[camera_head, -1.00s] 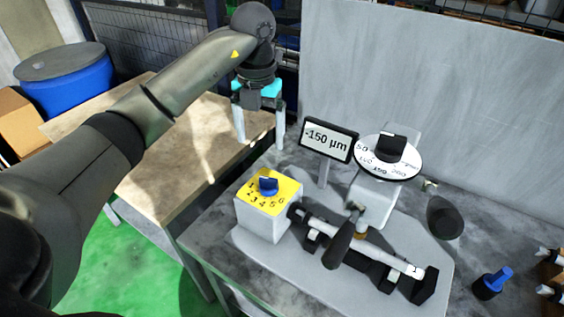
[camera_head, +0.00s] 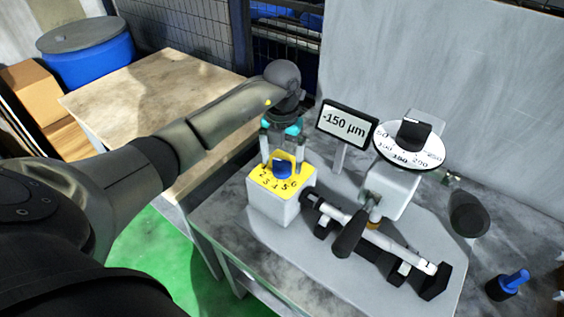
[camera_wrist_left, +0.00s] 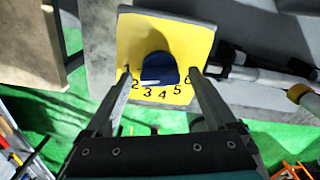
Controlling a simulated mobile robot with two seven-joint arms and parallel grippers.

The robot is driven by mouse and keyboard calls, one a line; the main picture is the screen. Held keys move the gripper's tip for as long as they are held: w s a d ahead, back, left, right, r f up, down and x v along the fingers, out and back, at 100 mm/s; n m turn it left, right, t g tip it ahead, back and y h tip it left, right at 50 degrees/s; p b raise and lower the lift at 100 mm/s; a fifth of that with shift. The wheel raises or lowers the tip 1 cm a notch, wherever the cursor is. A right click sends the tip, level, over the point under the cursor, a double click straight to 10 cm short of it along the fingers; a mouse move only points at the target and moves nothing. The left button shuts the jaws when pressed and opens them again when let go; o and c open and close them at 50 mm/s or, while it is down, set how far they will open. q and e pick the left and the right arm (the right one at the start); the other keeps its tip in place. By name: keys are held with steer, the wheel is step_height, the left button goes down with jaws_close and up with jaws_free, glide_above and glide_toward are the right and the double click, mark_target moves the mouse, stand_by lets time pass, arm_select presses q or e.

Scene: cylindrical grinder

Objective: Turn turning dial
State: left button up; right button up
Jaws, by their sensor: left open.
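A blue knob (camera_head: 282,169) sits on a yellow plate numbered up to 6 (camera_head: 260,184), on top of a white block (camera_head: 280,208). My left gripper (camera_head: 283,158) is open and hangs over this plate, one finger on each side of the knob. In the left wrist view the blue knob (camera_wrist_left: 158,69) lies between the two spread fingers (camera_wrist_left: 160,74), with gaps on both sides. Contact between fingertips and plate cannot be told. A round white dial (camera_head: 410,154) with micrometre numbers and a black knob (camera_head: 413,132) stands to the right. My right gripper is not in view.
A display (camera_head: 346,124) reads -150 µm. A grinder assembly with a white shaft (camera_head: 400,244) and a black handle (camera_head: 350,234) is close right of the block. A grey wall panel (camera_head: 450,85) rises behind. A wooden table (camera_head: 150,90) is at the left.

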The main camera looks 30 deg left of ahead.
arm_select(q)
steer(key=shift+f, duration=0.65)
steer(key=c, duration=1.3)
